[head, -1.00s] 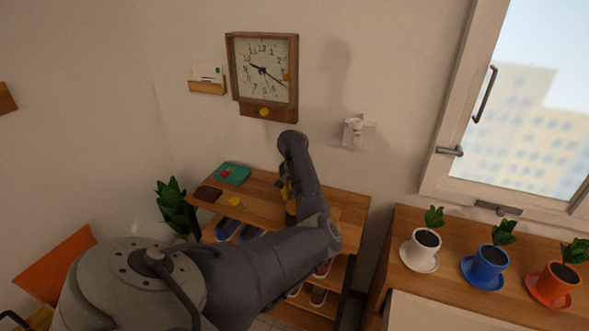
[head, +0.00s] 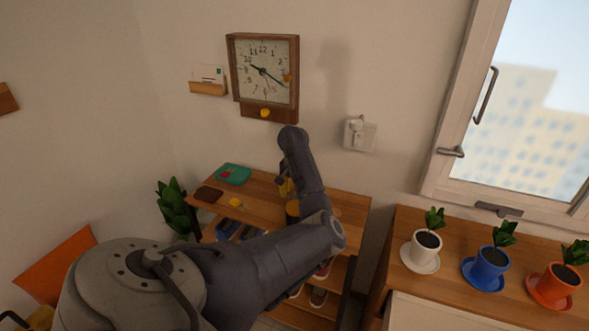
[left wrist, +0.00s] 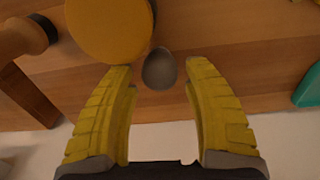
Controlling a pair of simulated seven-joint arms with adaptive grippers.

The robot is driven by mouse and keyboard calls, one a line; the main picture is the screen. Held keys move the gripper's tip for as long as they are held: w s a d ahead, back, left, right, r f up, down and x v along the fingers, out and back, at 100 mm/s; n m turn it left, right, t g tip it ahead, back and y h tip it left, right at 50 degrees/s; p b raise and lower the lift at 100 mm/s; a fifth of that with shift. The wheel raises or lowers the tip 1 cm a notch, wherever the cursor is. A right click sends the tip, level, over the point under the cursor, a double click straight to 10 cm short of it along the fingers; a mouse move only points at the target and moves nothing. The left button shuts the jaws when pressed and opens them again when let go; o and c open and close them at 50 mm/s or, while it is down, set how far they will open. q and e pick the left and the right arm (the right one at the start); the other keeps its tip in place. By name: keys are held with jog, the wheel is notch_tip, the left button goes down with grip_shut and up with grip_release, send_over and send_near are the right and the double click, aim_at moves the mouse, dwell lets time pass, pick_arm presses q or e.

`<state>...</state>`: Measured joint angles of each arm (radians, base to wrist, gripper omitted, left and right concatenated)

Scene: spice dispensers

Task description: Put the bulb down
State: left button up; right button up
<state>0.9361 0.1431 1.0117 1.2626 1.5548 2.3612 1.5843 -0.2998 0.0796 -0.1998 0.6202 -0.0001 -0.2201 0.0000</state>
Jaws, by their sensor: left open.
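A grey, egg-shaped thing, which looks like the bulb (left wrist: 159,68), shows in the left wrist view against the wooden shelf top (left wrist: 240,50). It is just beyond and between my left fingertips, with a gap on each side. My left gripper (head: 286,187) is open, with two yellow fingers, over the shelf unit's top in the head view. There, my arm hides part of the shelf, and I cannot make out the bulb. My right gripper is not in view.
A yellow round thing (left wrist: 105,25) sits close beside the bulb, with a brown wooden object (left wrist: 22,38) to its left. A teal item (head: 233,174), a brown item (head: 207,193) and a small yellow piece (head: 235,202) lie on the shelf's left part. A clock (head: 264,75) hangs above.

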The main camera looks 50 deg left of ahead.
pick_arm(q)
notch_tip(320, 180, up, 9)
jog(key=shift+s+r, duration=0.1)
jog(key=shift+r, duration=0.45)
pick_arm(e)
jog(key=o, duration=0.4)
pick_arm(q)
jog(key=shift+r, duration=0.1)
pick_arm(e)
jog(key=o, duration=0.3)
